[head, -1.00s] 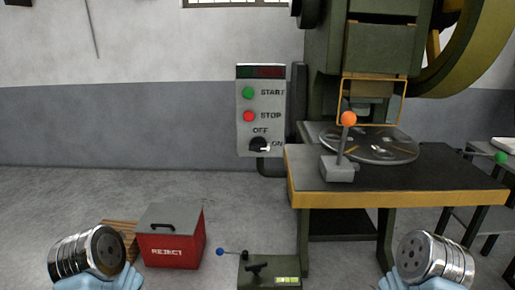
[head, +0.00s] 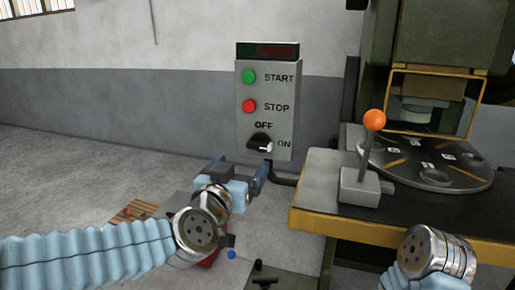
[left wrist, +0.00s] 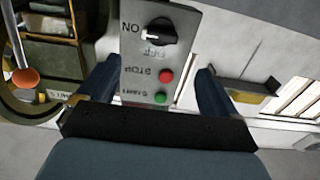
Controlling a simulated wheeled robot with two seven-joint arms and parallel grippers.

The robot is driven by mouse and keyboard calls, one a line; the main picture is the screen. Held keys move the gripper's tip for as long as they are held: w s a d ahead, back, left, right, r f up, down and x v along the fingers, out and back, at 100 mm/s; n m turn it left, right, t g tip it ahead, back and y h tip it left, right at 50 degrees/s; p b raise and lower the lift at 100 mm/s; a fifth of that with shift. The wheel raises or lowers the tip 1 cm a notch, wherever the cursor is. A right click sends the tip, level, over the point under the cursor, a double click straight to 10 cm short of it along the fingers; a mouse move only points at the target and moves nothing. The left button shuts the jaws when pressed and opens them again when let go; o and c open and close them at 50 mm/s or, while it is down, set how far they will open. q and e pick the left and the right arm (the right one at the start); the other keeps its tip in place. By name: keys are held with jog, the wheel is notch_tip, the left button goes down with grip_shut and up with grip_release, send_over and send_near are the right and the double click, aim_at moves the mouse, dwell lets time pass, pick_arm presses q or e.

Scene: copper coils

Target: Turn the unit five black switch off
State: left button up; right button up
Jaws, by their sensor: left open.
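The black switch (head: 260,142) is a rotary knob low on the grey control box (head: 243,118). Its white mark points right, at ON; OFF is printed above it. In the left wrist view, which is upside down, the knob (left wrist: 160,32) shows its white mark toward ON. No unit number is readable. My left gripper (head: 238,172) is open and empty, below and in front of the box, apart from the knob. In the left wrist view its two fingers (left wrist: 158,72) stand wide apart with the box's face between and beyond them. My right gripper is out of view.
Green START (head: 249,76) and red STOP (head: 249,106) buttons sit above the knob. To the right stand the press table (head: 330,215), an orange-knobbed lever (head: 374,120) and a round dial plate (head: 425,165). A red box (head: 210,259) is mostly hidden behind my left arm.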

aim_at(258, 146)
pick_arm(q)
jog(key=x, duration=1.1)
jog(key=shift+w+d+f, duration=0.1)
jog(key=shift+w+f, duration=0.05)
jog(key=shift+w, duration=0.05)
jog(key=c, duration=1)
jog(key=shift+b, duration=0.3)
jog(key=shift+c, duration=0.2)
